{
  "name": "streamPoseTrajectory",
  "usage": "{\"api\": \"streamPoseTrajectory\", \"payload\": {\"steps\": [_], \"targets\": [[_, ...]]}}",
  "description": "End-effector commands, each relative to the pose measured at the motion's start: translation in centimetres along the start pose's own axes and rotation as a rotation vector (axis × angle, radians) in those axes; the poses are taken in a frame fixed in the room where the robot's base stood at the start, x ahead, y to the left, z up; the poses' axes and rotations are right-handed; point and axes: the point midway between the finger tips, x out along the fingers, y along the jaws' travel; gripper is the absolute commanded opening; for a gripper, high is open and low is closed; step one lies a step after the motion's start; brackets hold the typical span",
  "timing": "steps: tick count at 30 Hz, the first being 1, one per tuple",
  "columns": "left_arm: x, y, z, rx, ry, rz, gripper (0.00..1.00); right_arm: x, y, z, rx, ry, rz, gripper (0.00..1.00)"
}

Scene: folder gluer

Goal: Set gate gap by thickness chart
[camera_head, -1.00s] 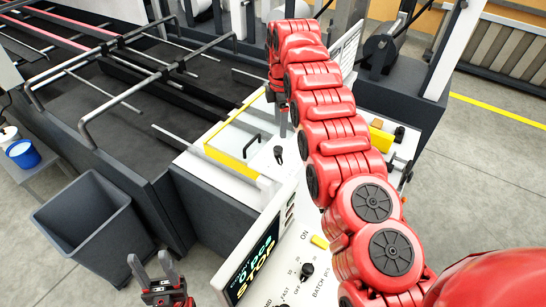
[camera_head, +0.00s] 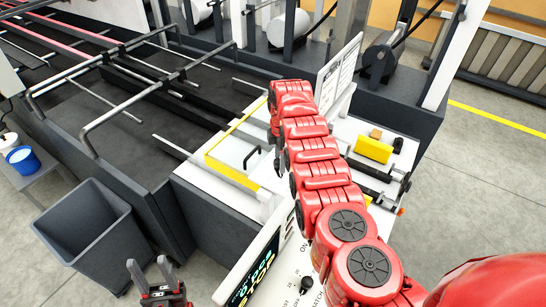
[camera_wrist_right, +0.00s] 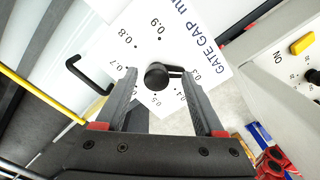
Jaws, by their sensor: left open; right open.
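The black gate gap knob (camera_wrist_right: 157,76) sits on a white dial plate (camera_wrist_right: 140,22) marked "GATE GAP" with numbers around it, in the right wrist view. Its pointer extends to the right, near the 0.3 mark. My right gripper (camera_wrist_right: 158,77) is open, with its fingers on either side of the knob; I cannot tell whether they touch it. In the head view my red right arm hides this gripper and the knob. A white board (camera_head: 338,72) with small unreadable print stands behind the arm. My left gripper (camera_head: 154,266) is open and empty at the lower left.
A yellow-edged guard with a black handle (camera_head: 252,157) is left of the arm. A yellow block (camera_head: 373,150) lies to the right. A control panel with display (camera_head: 258,268) is in front. A grey bin (camera_head: 85,230) stands at the left, near a blue cup (camera_head: 22,159).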

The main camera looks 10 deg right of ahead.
Motion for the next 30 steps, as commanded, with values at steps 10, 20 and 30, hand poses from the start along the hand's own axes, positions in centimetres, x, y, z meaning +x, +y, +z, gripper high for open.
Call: {"api": "streamPoseTrajectory", "payload": {"steps": [10,20,30], "targets": [[0.0,0.0,0.0,0.0,0.0,0.0,0.5,0.0,0.0,0.0,0.0,0.0,0.0,0.27],[-0.1,0.0,0.0,0.0,0.0,0.0,0.5,0.1,-0.1,0.1,0.001,0.001,-0.004,0.0],[-2.4,0.1,0.4,0.0,0.0,0.0,0.5,0.7,-0.1,0.1,0.099,0.0,-0.003,0.0]]}}
